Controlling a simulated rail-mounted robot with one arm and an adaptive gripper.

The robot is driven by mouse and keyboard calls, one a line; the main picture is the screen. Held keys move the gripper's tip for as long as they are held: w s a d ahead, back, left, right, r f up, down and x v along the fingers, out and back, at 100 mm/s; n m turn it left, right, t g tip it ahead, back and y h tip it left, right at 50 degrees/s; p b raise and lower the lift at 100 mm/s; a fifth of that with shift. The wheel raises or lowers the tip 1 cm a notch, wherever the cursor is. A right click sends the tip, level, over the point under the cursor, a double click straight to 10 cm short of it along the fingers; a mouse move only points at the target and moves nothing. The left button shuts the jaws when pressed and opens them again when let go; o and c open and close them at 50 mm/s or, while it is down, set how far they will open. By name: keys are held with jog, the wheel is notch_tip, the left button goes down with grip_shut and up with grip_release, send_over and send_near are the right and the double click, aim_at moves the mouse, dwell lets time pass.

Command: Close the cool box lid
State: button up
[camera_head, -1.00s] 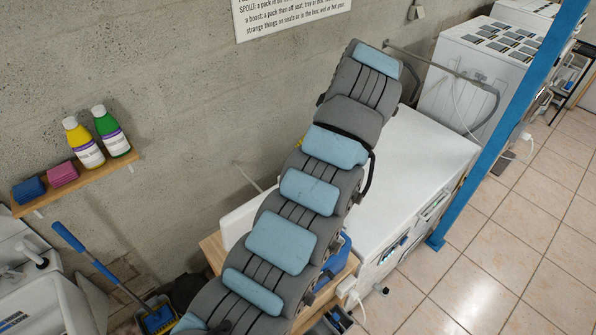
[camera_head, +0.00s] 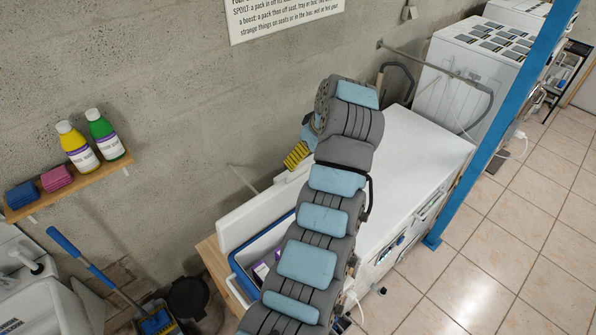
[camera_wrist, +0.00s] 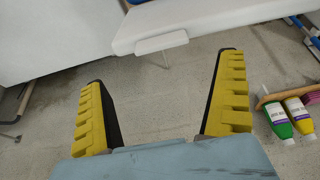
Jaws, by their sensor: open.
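Purple-and-white packs (camera_head: 262,270) show inside. In the wrist view the lid (camera_wrist: 215,22) is a white slab with a small tab (camera_wrist: 162,42) on its edge. My gripper (camera_wrist: 163,72) is open and empty, its yellow fingers spread. In the head view my gripper (camera_head: 297,155) is near the wall, beyond the lid's far end, with no contact visible.
A white cabinet (camera_head: 420,165) stands right of the box, with a blue post (camera_head: 480,150) at its front corner. A wall shelf (camera_head: 70,188) holds two bottles and sponges. A blue-handled broom (camera_head: 95,268) leans at lower left.

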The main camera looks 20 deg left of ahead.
aim_at(299, 170)
jog(key=b+x, duration=0.4)
jog(key=shift+f, duration=0.3)
jog(key=b+x, duration=0.1)
jog(key=x, duration=0.1)
jog(key=shift+a+f+b, duration=0.2)
jog(key=shift+f+b, duration=0.15)
jog(key=shift+a+f+p, duration=0.2)
jog(key=shift+a+p, duration=0.05)
jog(key=shift+p, duration=0.15)
jog(key=shift+x, duration=1)
jog(key=shift+w+d, duration=0.1)
jog(key=c, duration=1.1)
